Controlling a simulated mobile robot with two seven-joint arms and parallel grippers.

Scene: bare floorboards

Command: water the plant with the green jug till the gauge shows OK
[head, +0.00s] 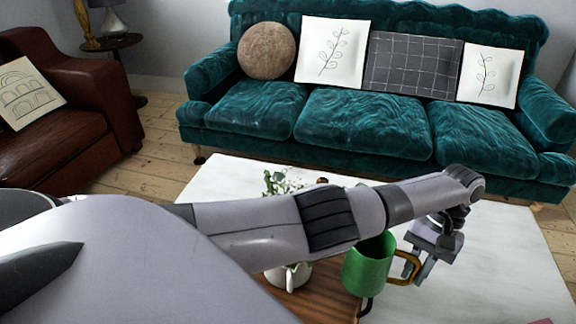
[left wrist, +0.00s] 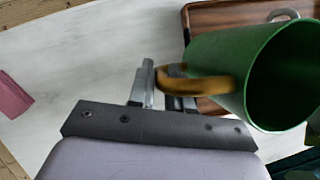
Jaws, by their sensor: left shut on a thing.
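The green jug (head: 366,268) hangs near the tray's right end, partly behind my arm in the head view. In the left wrist view the jug (left wrist: 225,65) shows its dark open mouth at the right. My left gripper (head: 428,262) is shut on its yellow-brown handle (head: 408,266); in the left wrist view the gripper (left wrist: 160,84) meets the handle from the left. The plant's leaves (head: 284,182) show above my forearm, the rest of it hidden. Below the forearm is a white vessel (head: 289,277); I cannot tell whether it is the plant's pot. No gauge can be made out. My right gripper is out of view.
A brown wooden tray (head: 325,302) lies on the white table (head: 500,255); the table's right side is mostly clear. A pink block (left wrist: 12,96) shows at the left of the left wrist view. Behind are a teal sofa (head: 365,125) and a brown leather armchair (head: 95,100).

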